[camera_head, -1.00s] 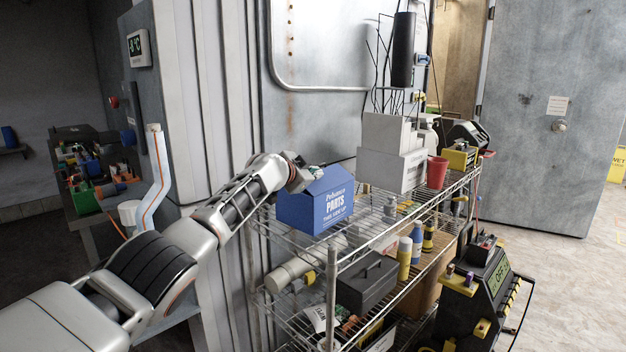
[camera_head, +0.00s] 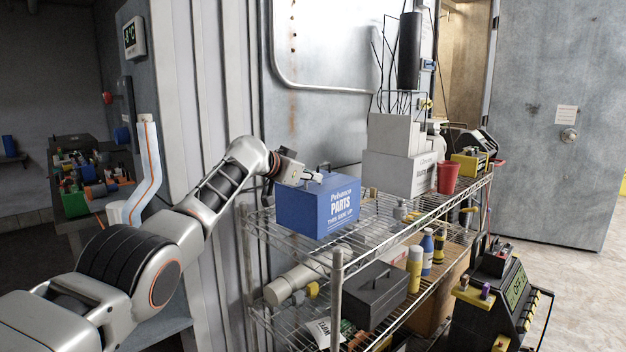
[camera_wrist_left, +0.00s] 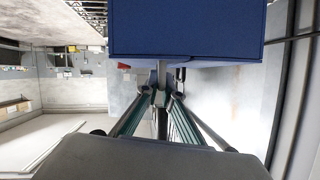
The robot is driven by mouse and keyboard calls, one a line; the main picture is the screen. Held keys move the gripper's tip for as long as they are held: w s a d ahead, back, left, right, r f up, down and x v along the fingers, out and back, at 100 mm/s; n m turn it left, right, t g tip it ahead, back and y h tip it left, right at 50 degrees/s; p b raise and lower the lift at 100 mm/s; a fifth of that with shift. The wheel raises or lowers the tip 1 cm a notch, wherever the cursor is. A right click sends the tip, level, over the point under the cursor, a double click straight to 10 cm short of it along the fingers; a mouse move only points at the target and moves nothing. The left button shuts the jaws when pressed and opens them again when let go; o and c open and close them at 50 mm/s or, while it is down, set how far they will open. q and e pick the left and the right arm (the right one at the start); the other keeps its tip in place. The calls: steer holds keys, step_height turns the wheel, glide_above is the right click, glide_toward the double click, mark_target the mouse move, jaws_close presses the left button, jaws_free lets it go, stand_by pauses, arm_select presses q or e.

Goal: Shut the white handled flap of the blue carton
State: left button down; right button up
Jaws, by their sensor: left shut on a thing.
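The blue carton (camera_head: 325,210), with white lettering on its front, stands on the wire rack's top shelf. Its blue underside or wall fills the top of the left wrist view (camera_wrist_left: 185,30). My left gripper (camera_head: 312,177) is at the carton's upper left edge. Its fingers, close together in the left wrist view (camera_wrist_left: 163,97), are shut on a narrow pale piece (camera_wrist_left: 161,72), which looks like the flap's white handle. The gripper hides part of the carton's top, so I cannot tell how far the flap stands open. My right gripper is out of view.
The wire rack (camera_head: 338,290) holds pale boxes (camera_head: 395,172) and a red cup (camera_head: 447,178) right of the carton. A dark toolbox (camera_head: 374,295) and bottles stand below. A metal wall (camera_head: 320,125) rises close behind. Some top shelf is bare beside the carton.

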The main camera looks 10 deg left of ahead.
arm_select(q)
steer(key=shift+f, duration=0.2)
steer(key=c, duration=2.2)
jaws_free()
steer(key=shift+r, duration=0.1)
steer(key=shift+a, duration=0.1)
steer(key=shift+v, duration=0.85)
steer(key=shift+s+a+r, duration=0.25)
steer(key=shift+s, duration=0.2)
steer(key=shift+v, duration=4.55)
